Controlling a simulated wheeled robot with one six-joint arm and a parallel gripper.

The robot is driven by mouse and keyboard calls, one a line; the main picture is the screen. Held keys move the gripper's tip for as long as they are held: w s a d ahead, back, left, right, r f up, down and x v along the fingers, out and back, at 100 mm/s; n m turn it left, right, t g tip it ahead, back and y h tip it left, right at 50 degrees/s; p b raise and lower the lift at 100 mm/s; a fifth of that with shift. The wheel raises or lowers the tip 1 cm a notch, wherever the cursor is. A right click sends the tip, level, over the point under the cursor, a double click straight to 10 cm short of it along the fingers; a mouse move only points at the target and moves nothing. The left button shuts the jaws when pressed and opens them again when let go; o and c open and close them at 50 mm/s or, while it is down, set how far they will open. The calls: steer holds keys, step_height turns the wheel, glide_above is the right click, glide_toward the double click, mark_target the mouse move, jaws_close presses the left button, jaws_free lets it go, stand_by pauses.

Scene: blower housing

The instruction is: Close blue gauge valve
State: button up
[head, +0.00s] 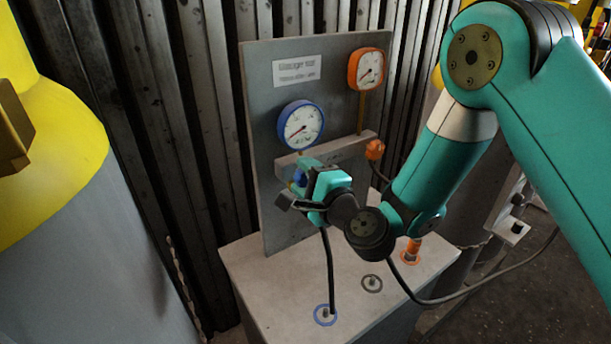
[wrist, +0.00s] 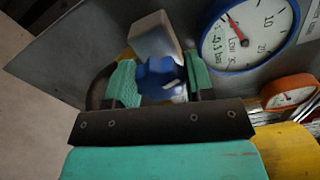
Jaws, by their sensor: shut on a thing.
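The blue gauge valve is a small blue knob (wrist: 160,78) below the blue-rimmed gauge (head: 301,125). In the head view the knob (head: 299,178) is mostly hidden behind my gripper. My gripper (head: 305,184) is at the panel, with its jaws around the knob. In the wrist view my gripper (wrist: 160,85) has one teal finger on each side of the knob and is shut on it. The blue-rimmed gauge also shows in the wrist view (wrist: 240,32), its needle near the low end of the dial.
An orange gauge (head: 366,69) and an orange knob (head: 375,149) are to the right on the grey panel (head: 262,95). The pale cabinet top (head: 262,270) has a blue ring (head: 325,315), a dark ring (head: 372,283) and an orange fitting (head: 412,250). A yellow-topped cylinder (head: 60,150) stands left.

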steer(key=m, duration=0.3)
steer(key=shift+s+f, duration=0.1)
steer(key=shift+f, duration=0.05)
steer(key=shift+m, duration=0.5)
steer(key=o, duration=0.9)
steer(key=shift+d, duration=0.1)
